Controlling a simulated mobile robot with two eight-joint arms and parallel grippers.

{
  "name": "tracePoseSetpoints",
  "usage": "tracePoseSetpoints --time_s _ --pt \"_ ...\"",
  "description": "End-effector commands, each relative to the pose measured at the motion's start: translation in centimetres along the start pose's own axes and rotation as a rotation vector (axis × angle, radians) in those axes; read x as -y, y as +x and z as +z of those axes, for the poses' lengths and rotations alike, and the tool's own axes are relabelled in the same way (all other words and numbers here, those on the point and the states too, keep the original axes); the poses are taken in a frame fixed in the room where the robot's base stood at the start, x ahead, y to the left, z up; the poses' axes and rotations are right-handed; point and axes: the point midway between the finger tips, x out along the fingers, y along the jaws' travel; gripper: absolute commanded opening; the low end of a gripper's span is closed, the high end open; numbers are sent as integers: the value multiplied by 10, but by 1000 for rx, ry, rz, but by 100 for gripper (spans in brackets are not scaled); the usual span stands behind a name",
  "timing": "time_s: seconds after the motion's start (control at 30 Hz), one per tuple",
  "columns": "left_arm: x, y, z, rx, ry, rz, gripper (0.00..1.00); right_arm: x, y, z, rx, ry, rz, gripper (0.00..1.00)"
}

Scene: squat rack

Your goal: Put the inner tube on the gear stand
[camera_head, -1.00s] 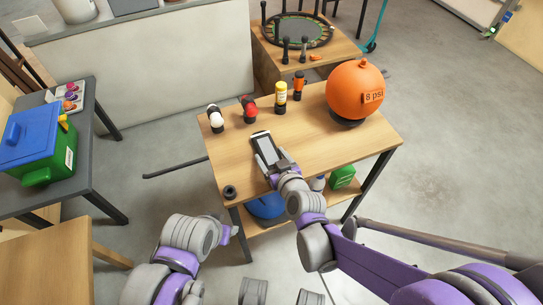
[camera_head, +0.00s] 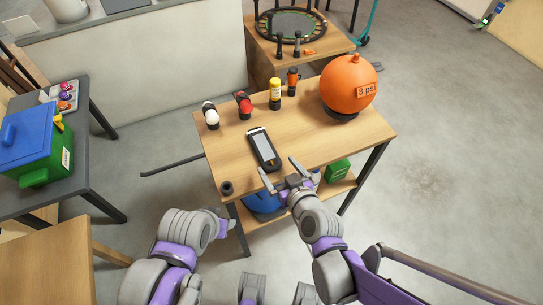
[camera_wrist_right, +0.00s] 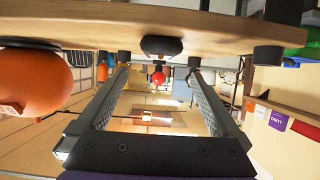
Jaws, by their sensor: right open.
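A small black ring (camera_head: 226,188), the only thing here that looks like an inner tube, lies flat at the table's near left corner. It also shows near the upper right of the right wrist view (camera_wrist_right: 268,55). No thing is clearly a gear stand; the wooden table (camera_head: 300,120) with dark legs carries the gear. My right gripper (camera_head: 280,169) is open and empty at the table's near edge, right of the ring and just short of a black handheld device (camera_head: 264,150). Its spread fingers show in the wrist view (camera_wrist_right: 155,85). My left arm's end is low at left, its fingers unclear.
An orange ball (camera_head: 348,84) on a dark base stands at the table's far right. Several bottles and lamps, including a yellow one (camera_head: 275,92), line the far edge. A blue item (camera_head: 262,203) and a green box (camera_head: 338,171) sit on the lower shelf.

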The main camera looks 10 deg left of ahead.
Motion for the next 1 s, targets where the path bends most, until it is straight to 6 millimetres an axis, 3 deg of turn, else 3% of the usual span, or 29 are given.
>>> tracePoseSetpoints --time_s 0.2,0.53,0.67,0.77,1.0 --pt "0 -6 -3 -2 0 0 50 -1 -27 -1 0 -1 2 100" --pt "0 -6 -3 -2 0 0 50 -1 -32 0 1 0 1 100" --pt "0 -6 -3 -2 0 0 50 -11 -42 6 50 18 11 100" --pt "0 -6 -3 -2 0 0 50 -31 -64 22 160 66 40 100" --pt "0 -6 -3 -2 0 0 50 -85 -162 84 528 268 240 100"
